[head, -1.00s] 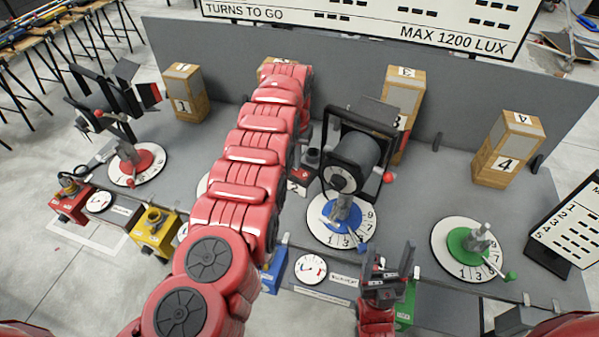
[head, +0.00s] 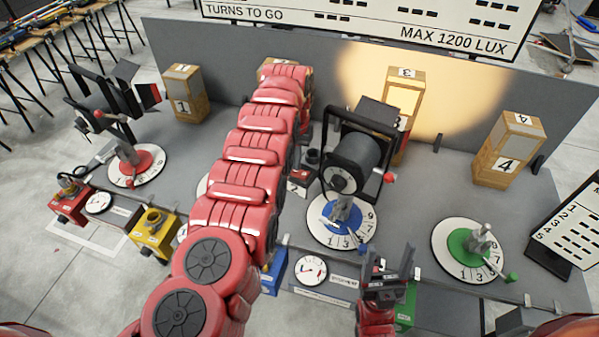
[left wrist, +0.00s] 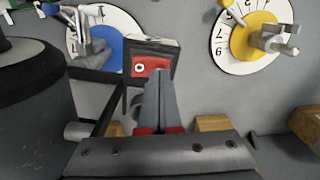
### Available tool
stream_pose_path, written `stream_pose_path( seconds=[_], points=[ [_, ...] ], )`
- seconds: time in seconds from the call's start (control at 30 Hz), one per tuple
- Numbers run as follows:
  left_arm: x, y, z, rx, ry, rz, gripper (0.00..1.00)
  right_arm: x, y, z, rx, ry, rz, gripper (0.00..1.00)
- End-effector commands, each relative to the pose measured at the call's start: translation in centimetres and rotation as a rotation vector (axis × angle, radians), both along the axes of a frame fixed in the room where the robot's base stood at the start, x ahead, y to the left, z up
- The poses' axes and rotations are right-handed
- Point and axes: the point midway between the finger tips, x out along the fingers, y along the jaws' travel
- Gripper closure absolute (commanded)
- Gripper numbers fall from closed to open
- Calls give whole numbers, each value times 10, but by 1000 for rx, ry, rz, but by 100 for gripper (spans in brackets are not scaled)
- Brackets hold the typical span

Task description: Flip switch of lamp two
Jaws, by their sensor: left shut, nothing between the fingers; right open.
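The lamp (head: 357,160) on the blue dial (head: 343,216) is lit and throws a warm glow on the back panel. Its dark housing (left wrist: 25,105) fills the left of the left wrist view. A box with a red rocker switch (left wrist: 146,67), marked with a white O, stands beside it; a small label 2 (head: 297,188) shows close by in the head view. My left gripper (left wrist: 160,74) is shut and empty, its tips at or just before the switch; contact cannot be told. In the head view my left arm hides much of it. My right gripper (head: 388,262) is open and empty at the front edge.
Wooden blocks 1 (head: 186,95), 3 (head: 404,92) and 4 (head: 508,150) stand before the grey panel (head: 230,60). A green dial (head: 470,250) is at right, a red dial lamp (head: 128,160) at left. A yellow dial (left wrist: 252,42) shows in the wrist view.

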Motion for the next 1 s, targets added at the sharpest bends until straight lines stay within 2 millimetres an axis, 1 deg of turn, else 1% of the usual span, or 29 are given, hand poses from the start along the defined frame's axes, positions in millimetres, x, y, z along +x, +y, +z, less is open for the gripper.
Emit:
stream_pose_path(
  seconds=[0.03,0.17,0.27,0.63,0.73,1.0],
  points=[
    [0,-1,6,-1,-2,0,100,0,0,2,0,0,0,32],
    [0,-1,17,-1,0,-1,100,0,0,5,0,0,0,32],
    [0,0,24,-1,1,0,100,0,0,2,0,0,0,32],
    [1,0,58,-1,-4,0,100,0,0,0,0,0,0,32],
    [0,0,62,-1,-2,-1,100,0,0,0,0,0,0,32],
    [0,0,62,0,0,0,100,0,0,0,0,0,0,32]
  ],
)
